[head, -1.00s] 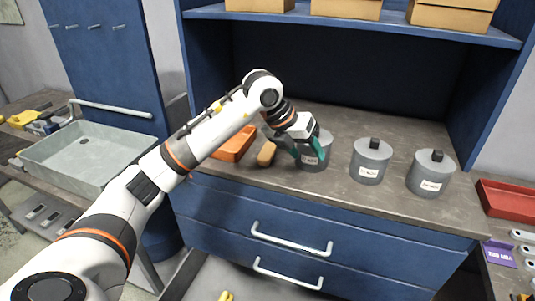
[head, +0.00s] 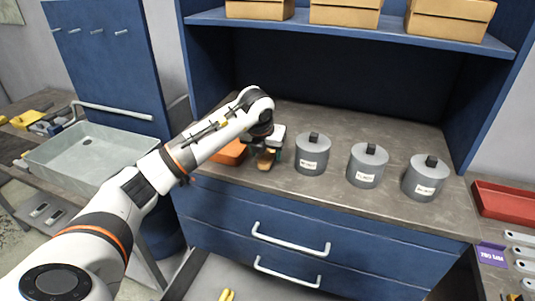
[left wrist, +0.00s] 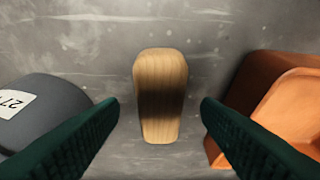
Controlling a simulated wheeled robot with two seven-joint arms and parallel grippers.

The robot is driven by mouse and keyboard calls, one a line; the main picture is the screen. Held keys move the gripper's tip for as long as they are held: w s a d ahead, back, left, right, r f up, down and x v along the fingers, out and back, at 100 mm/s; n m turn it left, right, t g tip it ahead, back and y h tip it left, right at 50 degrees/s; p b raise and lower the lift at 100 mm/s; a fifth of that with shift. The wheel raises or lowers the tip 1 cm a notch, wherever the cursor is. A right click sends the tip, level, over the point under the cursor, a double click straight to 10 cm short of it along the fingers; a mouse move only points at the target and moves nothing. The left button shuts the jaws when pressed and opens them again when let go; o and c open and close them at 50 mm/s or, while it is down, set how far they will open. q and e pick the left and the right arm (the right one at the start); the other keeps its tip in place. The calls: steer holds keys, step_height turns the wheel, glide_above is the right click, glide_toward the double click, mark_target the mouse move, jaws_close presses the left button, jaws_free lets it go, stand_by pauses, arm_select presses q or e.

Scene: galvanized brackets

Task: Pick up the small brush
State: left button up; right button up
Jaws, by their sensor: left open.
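The small brush (left wrist: 160,95) shows in the left wrist view as a rounded wooden block lying on the grey worktop, with a dark shadow across its middle. In the head view the brush (head: 265,164) is partly hidden by my left gripper (head: 266,152), which is directly over it. In the left wrist view the two dark green fingers of the left gripper (left wrist: 160,104) are open, one on each side of the brush, with gaps to it. Nothing is held. My right gripper is in neither view.
An orange bin (left wrist: 285,105) is close on the right in the wrist view. A grey labelled canister (head: 311,156) is close on the other side, with two more canisters (head: 367,168) farther right. A blue shelf (head: 350,30) with boxes overhangs the worktop.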

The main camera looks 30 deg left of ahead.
arm_select(q)
steer(key=shift+x, duration=1.3)
steer(key=c, duration=1.1)
steer(key=shift+o, duration=0.2)
steer(key=shift+r, duration=0.15)
